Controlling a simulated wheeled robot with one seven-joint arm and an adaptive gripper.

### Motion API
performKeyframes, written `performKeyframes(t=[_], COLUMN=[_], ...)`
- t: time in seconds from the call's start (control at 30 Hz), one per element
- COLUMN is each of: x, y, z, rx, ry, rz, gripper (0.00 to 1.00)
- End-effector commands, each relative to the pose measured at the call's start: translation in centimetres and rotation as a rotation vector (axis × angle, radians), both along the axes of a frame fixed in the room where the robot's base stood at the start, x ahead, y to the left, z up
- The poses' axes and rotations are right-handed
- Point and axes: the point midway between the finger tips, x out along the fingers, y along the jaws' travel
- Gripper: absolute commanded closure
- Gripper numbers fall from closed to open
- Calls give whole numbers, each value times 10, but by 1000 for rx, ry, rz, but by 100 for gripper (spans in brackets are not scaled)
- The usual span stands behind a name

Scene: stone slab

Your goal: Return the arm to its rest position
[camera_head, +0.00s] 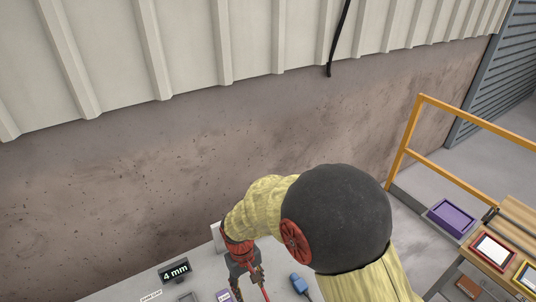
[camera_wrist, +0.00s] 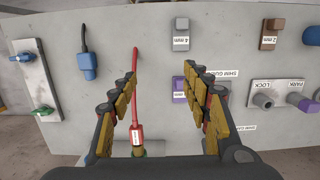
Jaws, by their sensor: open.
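My gripper shows in the wrist view (camera_wrist: 160,68) with two jointed fingers spread apart over a pale grey slab (camera_wrist: 225,50). In the head view my gripper (camera_head: 244,268) hangs over the slab (camera_head: 120,290), partly hidden by my arm. In the wrist view a red cable (camera_wrist: 135,85) with a red tag (camera_wrist: 136,133) runs beside the left finger. I cannot tell whether it touches the finger. The middle of the gap between the fingers is empty.
The slab carries a grey block labelled 4 mm (camera_wrist: 181,28), a brown block labelled 2 mm (camera_wrist: 272,28), a blue plug (camera_wrist: 86,65) and LOCK (camera_wrist: 263,101) and PARK (camera_wrist: 297,99) fittings. A wall (camera_head: 150,190) stands behind; a yellow rail (camera_head: 450,175) and purple bin (camera_head: 452,217) are right.

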Motion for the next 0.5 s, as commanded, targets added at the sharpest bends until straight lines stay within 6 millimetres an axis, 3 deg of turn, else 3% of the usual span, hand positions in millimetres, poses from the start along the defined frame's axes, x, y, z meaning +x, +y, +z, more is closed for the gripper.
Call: performKeyframes(t=[0.27, 0.5], x=[-18, -41], y=[-40, -96], z=[31, 64], rx=[13, 54], ry=[-20, -97], rz=[-50, -146], gripper=[52, 52])
